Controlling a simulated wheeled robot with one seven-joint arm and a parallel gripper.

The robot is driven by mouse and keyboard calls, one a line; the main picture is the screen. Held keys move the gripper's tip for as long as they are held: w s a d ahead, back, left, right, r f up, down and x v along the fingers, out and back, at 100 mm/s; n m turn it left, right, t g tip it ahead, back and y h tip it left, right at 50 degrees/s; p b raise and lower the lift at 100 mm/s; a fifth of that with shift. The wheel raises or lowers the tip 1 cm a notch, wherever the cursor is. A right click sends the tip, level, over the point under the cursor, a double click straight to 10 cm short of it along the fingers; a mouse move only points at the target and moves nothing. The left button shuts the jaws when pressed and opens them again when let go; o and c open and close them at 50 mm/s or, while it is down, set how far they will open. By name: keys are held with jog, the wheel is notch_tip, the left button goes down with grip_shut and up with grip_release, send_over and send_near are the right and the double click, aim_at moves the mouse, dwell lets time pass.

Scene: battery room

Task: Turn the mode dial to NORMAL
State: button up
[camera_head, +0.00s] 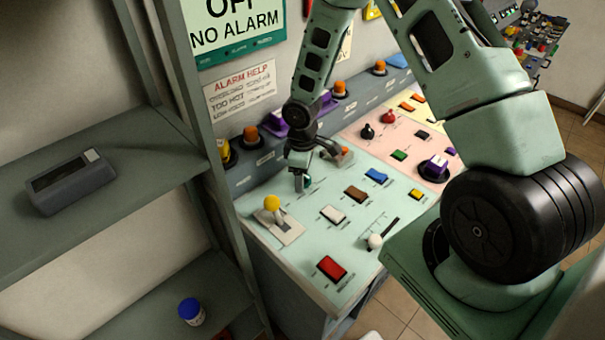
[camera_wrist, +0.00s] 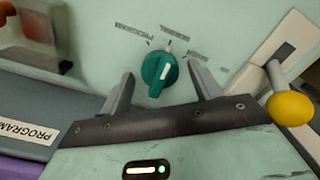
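The mode dial is a round teal knob with a white pointer mark on the pale green panel. In the wrist view the dial (camera_wrist: 159,73) shows between my fingertips, its mark pointing up toward the middle one of the labels around it. The labels appear upside down and are hard to read; one seems to say PROGRAM (camera_wrist: 133,31). My gripper (camera_wrist: 161,75) is open, one finger on each side of the dial, with visible gaps. In the head view my gripper (camera_head: 305,168) is over the panel and largely hides the dial (camera_head: 308,182).
A yellow-knobbed lever (camera_head: 272,203) stands close to my gripper; its knob also shows in the wrist view (camera_wrist: 290,108). Coloured rocker switches, a white-knobbed slider (camera_head: 375,241) and a red switch (camera_head: 332,267) lie nearer. Orange lamps line the back ledge. A grey shelf (camera_head: 120,185) stands at left.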

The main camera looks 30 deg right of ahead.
notch_tip(320, 180, up, 17)
jog(key=b, duration=0.1)
jog(key=shift+r, duration=0.2)
dwell(0.4)
jog(key=shift+s+a, duration=0.1)
dwell(0.3)
jog(key=s+a+r+b, duration=0.2)
jog(key=s+a, duration=0.6)
jog(key=a, duration=0.3)
jog(key=s+a, duration=0.4)
jog(key=s, duration=0.4)
jog(key=s+a+r+m+b, duration=0.1)
jog(key=s+a, duration=0.3)
jog(key=s, duration=0.5)
jog(key=shift+s+y, duration=0.15)
jog(key=shift+y, duration=0.15)
